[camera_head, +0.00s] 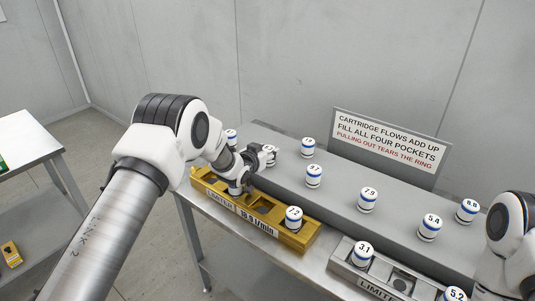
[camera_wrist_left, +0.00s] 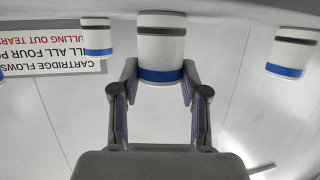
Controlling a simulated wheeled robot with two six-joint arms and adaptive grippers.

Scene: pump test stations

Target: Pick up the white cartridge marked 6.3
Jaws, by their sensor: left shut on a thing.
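My left gripper (camera_head: 261,156) reaches across the gold block onto the grey shelf. It is shut on a white cartridge (camera_head: 269,150) with a blue band. In the left wrist view, which is upside down, the cartridge (camera_wrist_left: 161,47) sits between the two fingers (camera_wrist_left: 160,90) of the gripper. Its top is partly covered in the head view, and I cannot read its mark. I read no 6.3 on any cartridge in view. In the wrist view the cartridge appears to touch the grey surface; I cannot tell whether it is lifted.
Nearby cartridges stand left (camera_head: 231,136) and right (camera_head: 308,146); one marked 3.7 (camera_head: 314,175) is closer. The gold block (camera_head: 267,220) holds cartridges, as does the grey block (camera_head: 370,281). A sign (camera_head: 388,141) stands behind. Part of my right arm (camera_head: 510,225) shows at right.

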